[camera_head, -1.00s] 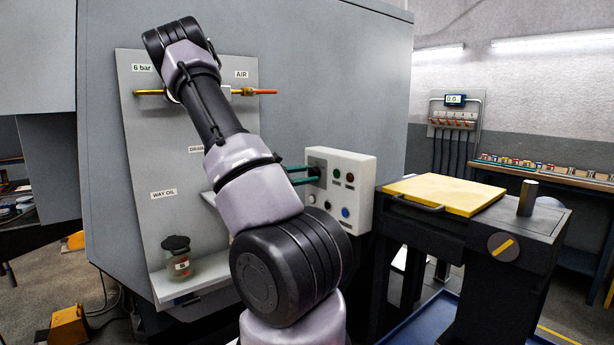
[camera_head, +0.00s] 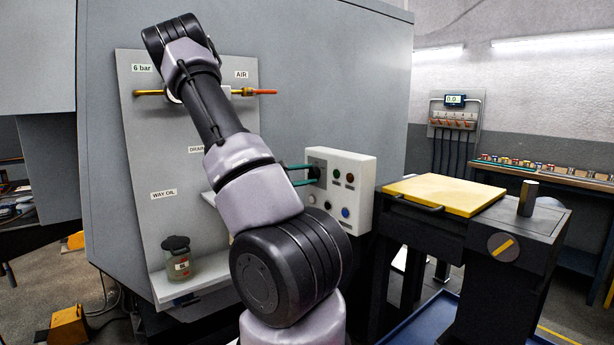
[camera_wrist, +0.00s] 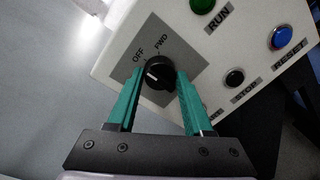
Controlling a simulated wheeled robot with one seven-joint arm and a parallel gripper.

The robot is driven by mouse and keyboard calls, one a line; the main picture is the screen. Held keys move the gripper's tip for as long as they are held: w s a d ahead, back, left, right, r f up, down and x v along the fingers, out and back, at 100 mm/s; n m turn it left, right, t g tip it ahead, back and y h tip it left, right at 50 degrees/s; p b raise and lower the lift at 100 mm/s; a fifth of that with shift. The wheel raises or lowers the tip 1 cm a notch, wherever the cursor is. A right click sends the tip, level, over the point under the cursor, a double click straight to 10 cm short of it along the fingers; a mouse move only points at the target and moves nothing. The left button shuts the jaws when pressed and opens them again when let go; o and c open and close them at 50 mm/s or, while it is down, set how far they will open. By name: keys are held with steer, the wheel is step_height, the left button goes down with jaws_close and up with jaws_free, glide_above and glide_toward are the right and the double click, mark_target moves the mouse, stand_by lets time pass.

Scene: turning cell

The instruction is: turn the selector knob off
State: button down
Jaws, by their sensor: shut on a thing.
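The selector knob (camera_wrist: 159,73) is round and black with a short white mark, on a grey plate lettered OFF and FWD. The white mark lies at the knob's left side in the wrist view; I cannot tell exactly which position it marks. My gripper (camera_wrist: 162,78) has two green fingers, one on each side of the knob, and is shut on it. In the head view my gripper (camera_head: 316,175) reaches the left part of the white control box (camera_head: 361,195); the knob is hard to make out there.
The green RUN button (camera_wrist: 203,5), black STOP button (camera_wrist: 234,77) and blue RESET button (camera_wrist: 280,37) sit close to the knob. A jar (camera_head: 180,262) stands on the shelf at left. A yellow-topped bench (camera_head: 445,194) stands right of the box.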

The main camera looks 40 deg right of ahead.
steer(key=shift+c, duration=1.6)
jaws_free()
steer(key=w+a, duration=0.1)
steer(key=a, duration=0.9)
steer(key=shift+w+a+r, duration=0.3)
steer(key=shift+w+a, duration=0.05)
